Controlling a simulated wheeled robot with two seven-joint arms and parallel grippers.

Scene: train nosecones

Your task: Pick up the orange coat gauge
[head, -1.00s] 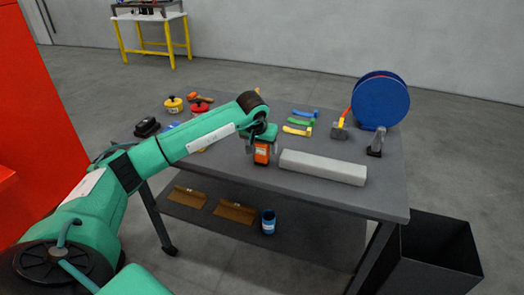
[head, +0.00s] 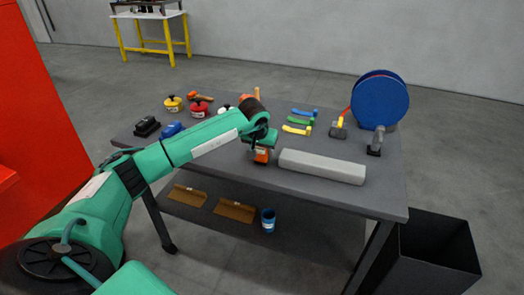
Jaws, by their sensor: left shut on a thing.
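The orange coat gauge (head: 261,156) is a small orange block with a pale label. It is at the near edge of the grey table, left of the long grey block. My left gripper (head: 262,146) is over it from above and shut on it; the fingers are mostly hidden by the wrist. Whether the gauge touches the table top is hard to tell. My right gripper is not in view.
A long grey block (head: 321,167) lies just right of the gauge. Behind it are blue, green and yellow-handled tools (head: 297,129) and a blue reel (head: 379,100). Red and yellow pots (head: 199,109) stand at the left. A dark bin (head: 437,255) stands right of the table (head: 385,198).

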